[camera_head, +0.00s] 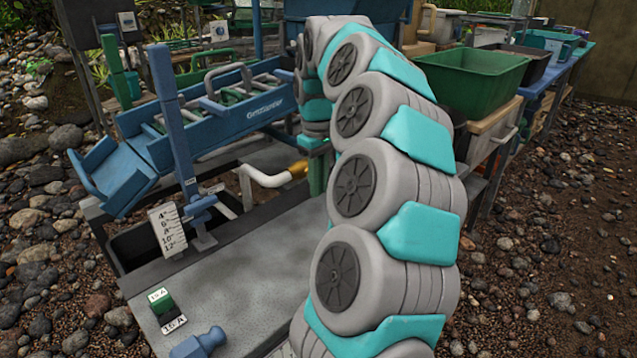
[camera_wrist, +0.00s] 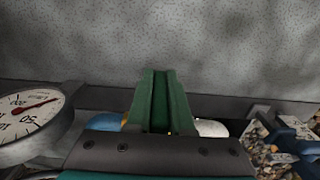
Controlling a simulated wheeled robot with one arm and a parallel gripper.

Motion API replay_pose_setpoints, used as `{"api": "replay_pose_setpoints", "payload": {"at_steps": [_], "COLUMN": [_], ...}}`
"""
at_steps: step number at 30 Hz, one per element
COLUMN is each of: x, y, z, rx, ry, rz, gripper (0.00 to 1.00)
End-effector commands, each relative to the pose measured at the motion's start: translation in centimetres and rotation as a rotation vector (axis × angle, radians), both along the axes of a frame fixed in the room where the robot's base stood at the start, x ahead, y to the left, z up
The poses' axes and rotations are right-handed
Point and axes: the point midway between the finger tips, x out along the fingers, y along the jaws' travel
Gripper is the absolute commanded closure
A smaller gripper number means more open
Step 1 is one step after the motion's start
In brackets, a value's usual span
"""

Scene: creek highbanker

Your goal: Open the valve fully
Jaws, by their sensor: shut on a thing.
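My gripper (camera_wrist: 160,100) points down at the line with the brass valve (camera_head: 298,169), and its green fingers are closed together. It also shows small in the head view (camera_head: 316,160), beside the brass fitting. The fingers appear shut on the valve's handle, which they hide almost fully. In the wrist view, a white pipe (camera_wrist: 211,128) shows right of the fingers and a blue part (camera_wrist: 104,122) shows left. The white pipe also runs left from the brass in the head view (camera_head: 262,178). How far the valve is turned cannot be seen.
A round gauge (camera_wrist: 28,118) with a red needle stands left of my gripper in the wrist view. The blue sluice (camera_head: 225,108) and a post with a depth scale (camera_head: 168,229) stand left. A green tub (camera_head: 472,80) stands right. The grey deck (camera_head: 250,262) is mostly clear.

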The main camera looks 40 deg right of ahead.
Motion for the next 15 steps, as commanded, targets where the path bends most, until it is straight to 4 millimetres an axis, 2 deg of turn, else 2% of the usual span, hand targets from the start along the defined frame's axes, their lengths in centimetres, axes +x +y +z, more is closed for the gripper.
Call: {"api": "replay_pose_setpoints", "payload": {"at_steps": [8,15], "x": [-0.05,-0.07], "y": [0.01,-0.16], "z": [-0.13,-0.26], "rx": [-0.018,-0.128], "ry": [0.001,-0.011], "rz": [0.001,0.001], "gripper": [1.00,1.00]}}
